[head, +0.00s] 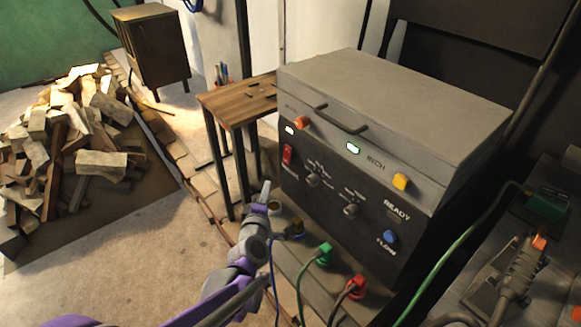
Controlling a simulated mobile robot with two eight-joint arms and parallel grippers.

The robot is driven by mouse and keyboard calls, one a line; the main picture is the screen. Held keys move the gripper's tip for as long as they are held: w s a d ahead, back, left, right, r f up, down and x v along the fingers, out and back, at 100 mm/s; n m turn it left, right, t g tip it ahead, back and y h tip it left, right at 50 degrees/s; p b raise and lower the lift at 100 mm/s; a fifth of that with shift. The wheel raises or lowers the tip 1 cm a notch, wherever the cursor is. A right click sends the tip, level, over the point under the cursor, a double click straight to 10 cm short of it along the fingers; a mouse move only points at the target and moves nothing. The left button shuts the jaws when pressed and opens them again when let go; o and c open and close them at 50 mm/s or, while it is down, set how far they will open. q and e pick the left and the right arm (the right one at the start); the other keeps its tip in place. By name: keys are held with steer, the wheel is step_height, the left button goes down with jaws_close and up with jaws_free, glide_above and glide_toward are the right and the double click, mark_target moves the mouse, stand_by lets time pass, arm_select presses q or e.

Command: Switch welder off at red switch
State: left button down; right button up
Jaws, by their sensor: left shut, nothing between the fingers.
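The welder (340,195) is a box with a grey top and a dark front panel, standing right of centre. Its red switch (287,155) is at the left of the front panel, under a small lit indicator (289,130). I cannot tell the switch's position. My left gripper (266,187) is shut and empty, pointing up in front of the panel's left side. In the picture it is below and left of the red switch, apparently apart from it. My right gripper is not in view.
A wooden side table (237,101) stands left of the welder. Green (324,253) and red (358,286) cable plugs sit low in front of the welder. A torch-like tool (520,265) lies at the right. A wood pile (75,140) is far left, with open floor before it.

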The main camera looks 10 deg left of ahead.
arm_select(q)
steer(key=shift+s+r, duration=0.1)
steer(key=shift+s, duration=0.05)
steer(key=b, duration=0.1)
glide_toward(284, 158)
steer(key=w+a, duration=0.3)
steer(key=shift+w+d+f+b, duration=0.2)
steer(key=shift+w+d+b, duration=0.25)
steer(key=shift+w, duration=0.25)
steer(key=shift+w+d+f+b, duration=0.25)
steer(key=shift+w+d+b, duration=0.1)
steer(key=shift+w+d, duration=0.3)
